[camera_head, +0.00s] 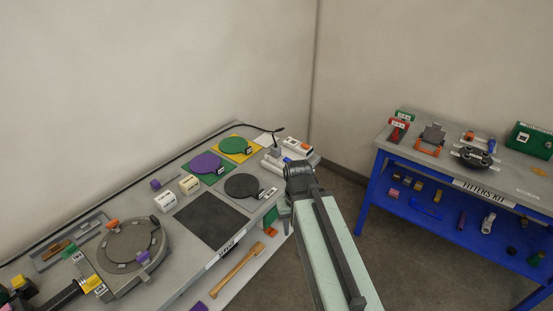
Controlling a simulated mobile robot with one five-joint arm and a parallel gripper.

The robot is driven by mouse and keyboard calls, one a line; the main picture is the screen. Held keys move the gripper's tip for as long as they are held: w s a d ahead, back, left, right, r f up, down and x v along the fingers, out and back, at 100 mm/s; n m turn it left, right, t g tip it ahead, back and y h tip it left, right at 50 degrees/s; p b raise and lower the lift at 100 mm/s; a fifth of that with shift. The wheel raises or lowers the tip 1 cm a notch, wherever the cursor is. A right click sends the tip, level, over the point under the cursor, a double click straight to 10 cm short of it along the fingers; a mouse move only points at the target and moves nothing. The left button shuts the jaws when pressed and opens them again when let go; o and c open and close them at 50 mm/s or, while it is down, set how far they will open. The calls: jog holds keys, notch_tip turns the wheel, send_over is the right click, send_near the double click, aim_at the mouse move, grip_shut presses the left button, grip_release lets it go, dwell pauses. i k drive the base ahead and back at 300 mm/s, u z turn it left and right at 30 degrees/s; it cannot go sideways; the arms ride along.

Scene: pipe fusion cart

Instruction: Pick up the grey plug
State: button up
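A small grey upright piece (276,151), which looks like the grey plug, stands at the back right of the grey bench, where a dark cable ends. It is small in the picture, so I cannot be sure of it. My arm reaches from the lower right to the bench's right edge. My gripper (285,214) points down at that edge, in front of the grey piece and apart from it in the picture. The wrist hides part of the bench corner. The fingers are too small and dark to tell whether they are open or shut.
Green (235,145), purple (205,163) and dark (242,186) discs lie left of my wrist. A black mat (211,222) and white blocks (165,201) are nearby. A yellow-handled tool (236,270) lies below. A blue-framed table (372,182) stands right, with floor between.

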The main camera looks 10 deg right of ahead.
aim_at(275, 150)
jog(key=u, duration=3.65)
jog(key=k, duration=1.85)
jog(key=z, duration=1.15)
jog(key=i, duration=1.5)
